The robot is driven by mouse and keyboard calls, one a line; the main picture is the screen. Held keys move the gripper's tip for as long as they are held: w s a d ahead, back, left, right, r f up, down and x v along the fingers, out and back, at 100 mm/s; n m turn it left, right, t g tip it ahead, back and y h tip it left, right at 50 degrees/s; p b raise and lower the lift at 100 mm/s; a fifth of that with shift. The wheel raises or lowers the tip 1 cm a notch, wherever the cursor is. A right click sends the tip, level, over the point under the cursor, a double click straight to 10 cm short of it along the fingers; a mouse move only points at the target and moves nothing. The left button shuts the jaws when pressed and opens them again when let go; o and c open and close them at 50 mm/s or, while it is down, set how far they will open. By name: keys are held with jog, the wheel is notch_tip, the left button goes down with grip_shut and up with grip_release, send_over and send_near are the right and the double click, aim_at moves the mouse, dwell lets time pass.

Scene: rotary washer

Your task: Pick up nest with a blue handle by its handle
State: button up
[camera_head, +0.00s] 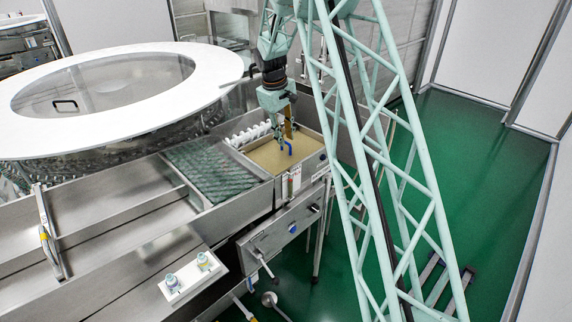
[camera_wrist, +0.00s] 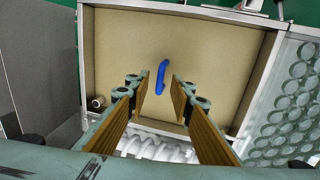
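The nest (camera_wrist: 215,48) shows as a flat tan panel in a metal-walled tray; in the head view its tan surface (camera_head: 266,160) lies at the right end of the washer. Its blue handle (camera_wrist: 161,78) stands near the middle of the panel. My gripper (camera_wrist: 161,90) is open above the panel, with the blue handle in the gap between its two fingers. In the head view my gripper (camera_head: 283,142) points down over the nest, close to the blue handle (camera_head: 285,148). I cannot tell whether the fingers touch the handle.
Metal tray walls (camera_wrist: 262,80) surround the panel. White rollers (camera_head: 250,134) run along its back side, and a bed of round cells (camera_head: 208,168) lies to the left. A large white-rimmed rotary cover (camera_head: 215,92) stands further left. Green floor (camera_head: 465,160) is open at right.

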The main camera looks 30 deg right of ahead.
aim_at(286, 143)
jog(key=shift+d+f, duration=0.2)
jog(key=shift+f, duration=0.7)
jog(key=shift+d+f, duration=0.15)
jog(key=shift+f, duration=0.75)
jog(key=shift+c, duration=0.2)
grip_shut()
